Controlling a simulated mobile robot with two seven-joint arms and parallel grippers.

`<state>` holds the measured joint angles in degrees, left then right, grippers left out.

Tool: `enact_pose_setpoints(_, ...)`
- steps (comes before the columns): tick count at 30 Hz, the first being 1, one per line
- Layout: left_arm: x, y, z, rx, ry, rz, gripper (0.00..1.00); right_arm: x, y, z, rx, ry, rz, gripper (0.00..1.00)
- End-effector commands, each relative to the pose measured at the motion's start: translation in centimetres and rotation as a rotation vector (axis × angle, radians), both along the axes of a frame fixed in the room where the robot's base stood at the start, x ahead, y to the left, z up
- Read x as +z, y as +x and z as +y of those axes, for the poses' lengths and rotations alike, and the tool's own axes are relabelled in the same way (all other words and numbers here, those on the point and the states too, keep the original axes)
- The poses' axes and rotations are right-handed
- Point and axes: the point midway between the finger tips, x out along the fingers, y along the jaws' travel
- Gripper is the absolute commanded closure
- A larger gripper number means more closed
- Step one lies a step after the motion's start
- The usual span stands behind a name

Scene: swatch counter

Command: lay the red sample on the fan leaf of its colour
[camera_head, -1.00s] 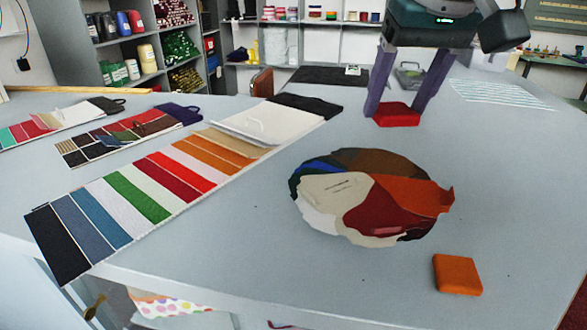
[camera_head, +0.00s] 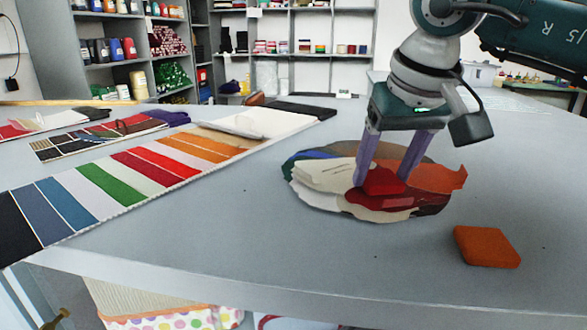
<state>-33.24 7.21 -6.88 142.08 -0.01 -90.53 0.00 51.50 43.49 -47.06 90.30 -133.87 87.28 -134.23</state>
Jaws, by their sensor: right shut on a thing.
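My right gripper (camera_head: 381,181) is shut on the red sample (camera_head: 385,180), a small red block between its two purple fingers. The sample is at the colour fan (camera_head: 318,178), a round spread of cream, blue, green, brown, orange and red leaves. It is over the dark red leaf (camera_head: 378,200) at the front of the fan and covers part of it. I cannot tell whether the sample touches the leaf. The fingers and sample hide part of the fan's middle. My left gripper is not in view.
An orange block (camera_head: 487,246) lies on the grey counter (camera_head: 250,232) right of the fan, near the front edge. A long striped swatch card (camera_head: 110,186) lies to the left, with smaller cards behind it. Counter between card and fan is clear.

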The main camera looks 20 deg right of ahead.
Motion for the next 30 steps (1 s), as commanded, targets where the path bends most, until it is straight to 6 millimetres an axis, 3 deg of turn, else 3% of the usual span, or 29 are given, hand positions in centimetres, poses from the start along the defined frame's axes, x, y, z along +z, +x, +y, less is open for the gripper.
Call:
enact_pose_setpoints(6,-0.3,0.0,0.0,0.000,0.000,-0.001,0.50,-0.4,0.0,0.0,0.001,-0.002,-0.001,0.85)
enact_pose_setpoints(7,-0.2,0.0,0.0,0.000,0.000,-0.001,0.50,-0.3,0.0,0.0,0.001,-0.002,-0.001,0.31)
enact_pose_setpoints(14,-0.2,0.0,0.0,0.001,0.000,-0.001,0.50,-0.2,0.0,0.0,0.000,0.000,0.000,0.05)
enact_pose_setpoints(23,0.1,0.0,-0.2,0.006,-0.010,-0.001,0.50,0.1,0.0,0.0,0.000,0.000,0.000,0.03)
enact_pose_setpoints(26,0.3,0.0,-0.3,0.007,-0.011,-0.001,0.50,1.0,-0.2,0.1,0.002,0.000,-0.005,0.03)
enact_pose_setpoints(30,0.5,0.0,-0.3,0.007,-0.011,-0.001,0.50,3.6,-1.2,0.3,0.002,-0.002,-0.007,0.03)
